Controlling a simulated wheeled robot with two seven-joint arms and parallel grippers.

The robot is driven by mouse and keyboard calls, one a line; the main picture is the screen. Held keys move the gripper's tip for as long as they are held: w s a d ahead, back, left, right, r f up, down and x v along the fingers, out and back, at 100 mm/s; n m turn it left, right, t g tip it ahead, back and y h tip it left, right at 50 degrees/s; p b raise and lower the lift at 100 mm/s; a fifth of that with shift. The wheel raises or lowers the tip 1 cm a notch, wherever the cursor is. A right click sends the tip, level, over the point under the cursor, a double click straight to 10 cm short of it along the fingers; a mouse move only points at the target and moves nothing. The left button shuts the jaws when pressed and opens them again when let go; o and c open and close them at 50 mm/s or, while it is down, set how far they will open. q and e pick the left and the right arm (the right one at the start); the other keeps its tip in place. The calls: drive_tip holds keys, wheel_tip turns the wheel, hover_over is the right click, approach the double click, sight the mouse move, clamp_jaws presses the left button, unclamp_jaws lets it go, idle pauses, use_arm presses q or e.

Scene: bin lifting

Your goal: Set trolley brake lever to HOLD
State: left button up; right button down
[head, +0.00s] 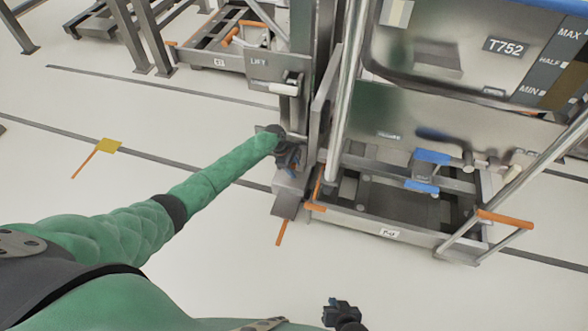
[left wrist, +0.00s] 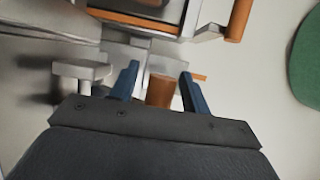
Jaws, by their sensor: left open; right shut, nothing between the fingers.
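The trolley (head: 428,243) is a low grey metal frame with orange corner parts, standing at the right in the head view. My left gripper (head: 291,160) is at the trolley's left side, beside the upright column. In the left wrist view, my left gripper (left wrist: 160,73) is open, with dark blue fingers. An orange-brown cylindrical grip (left wrist: 160,92) shows in the gap between them; it may be the brake lever. I cannot tell whether the fingers touch it. No HOLD mark is readable. My right gripper (head: 342,310) is shut and empty at the bottom, away from the trolley.
A large metal bin (head: 470,45) marked T752 stands above the trolley. Blue pads (head: 432,156) sit on the trolley.

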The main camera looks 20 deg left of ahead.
use_arm(q)
drive_tip(key=shift+d+f, duration=0.1)
drive_tip(key=shift+f, duration=0.05)
drive_tip(key=shift+c, duration=0.5)
clamp_jaws()
